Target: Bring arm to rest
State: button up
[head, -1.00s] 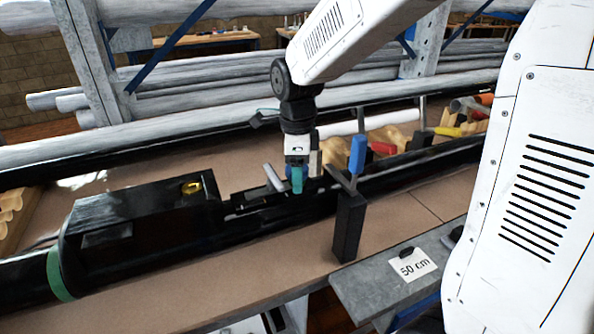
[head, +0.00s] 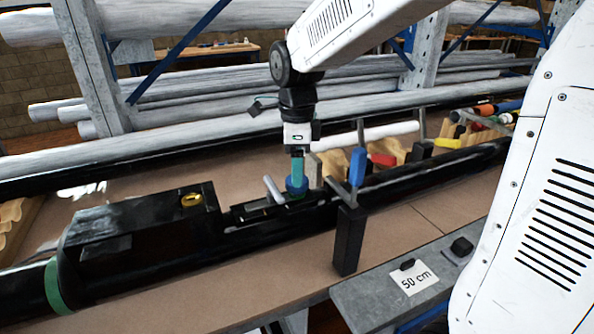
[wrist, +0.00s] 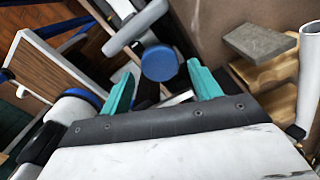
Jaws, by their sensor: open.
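My gripper (head: 297,172) hangs from my white arm above the black mast (head: 105,245), near the middle of the head view. Its teal fingers also show in the wrist view (wrist: 162,88), spread apart with nothing held between them. A round blue part (wrist: 159,63) lies just beyond the fingertips in the wrist view. In the head view this blue part (head: 297,187) sits on the mast directly at the fingertips; I cannot tell whether they touch it.
A clamp with a blue handle (head: 357,166) and black block stands close to the right of my gripper. More clamps with red (head: 383,159) and yellow (head: 448,143) handles stand further right. A card marked 50 cm (head: 413,279) lies on the grey bench. Pipes fill the rack behind.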

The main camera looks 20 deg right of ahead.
jog(key=s+d+r+n, duration=0.1)
jog(key=s+n, duration=1)
jog(key=s, duration=0.1)
jog(key=s+d+r+n+t, duration=0.1)
jog(key=s+d+n, duration=0.1)
jog(key=s+n, duration=0.9)
jog(key=shift+s+r+n, duration=0.3)
jog(key=shift+s+r, duration=0.05)
jog(key=shift+s, duration=0.15)
